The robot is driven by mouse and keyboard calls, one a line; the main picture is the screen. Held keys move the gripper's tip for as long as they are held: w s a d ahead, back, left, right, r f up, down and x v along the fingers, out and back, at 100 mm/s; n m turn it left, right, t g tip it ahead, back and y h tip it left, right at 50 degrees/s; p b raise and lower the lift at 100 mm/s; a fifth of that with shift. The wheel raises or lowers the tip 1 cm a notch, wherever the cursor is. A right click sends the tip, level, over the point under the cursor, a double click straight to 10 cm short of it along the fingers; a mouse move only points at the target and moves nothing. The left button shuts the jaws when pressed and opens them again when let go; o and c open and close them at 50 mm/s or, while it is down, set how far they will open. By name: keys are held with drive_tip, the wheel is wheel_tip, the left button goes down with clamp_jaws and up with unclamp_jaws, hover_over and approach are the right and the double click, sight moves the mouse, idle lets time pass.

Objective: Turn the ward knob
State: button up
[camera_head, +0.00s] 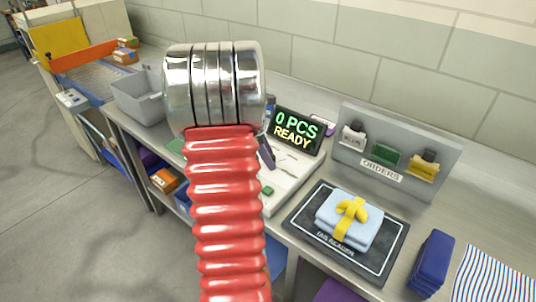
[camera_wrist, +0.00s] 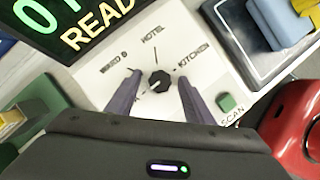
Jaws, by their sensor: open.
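The knob (camera_wrist: 159,80) is small, black and round, on a white panel (camera_wrist: 150,35) in the wrist view. Labels around it read WARD B at left, HOTEL at top and KITCHEN at right; another label at lower left is mostly covered by a finger. A pale mark shows on the knob's lower left side. My gripper (camera_wrist: 160,74) is open, with one purple finger on each side of the knob and a gap visible on both sides. In the head view my arm hides the knob; a dark finger (camera_head: 266,153) shows over the white panel (camera_head: 290,172).
A display (camera_head: 297,130) reading 0 PCS READY stands behind the panel. A green SCAN button (camera_wrist: 227,102) lies right of the fingers. A tag reader mat (camera_head: 378,262) holds folded blue cloth (camera_head: 335,225) with a yellow band. An ORDERS rack (camera_head: 345,160) stands behind.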

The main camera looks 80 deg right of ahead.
drive_tip(key=shift+c, duration=0.6)
drive_tip(key=shift+d, duration=0.1)
drive_tip(key=c, duration=0.9)
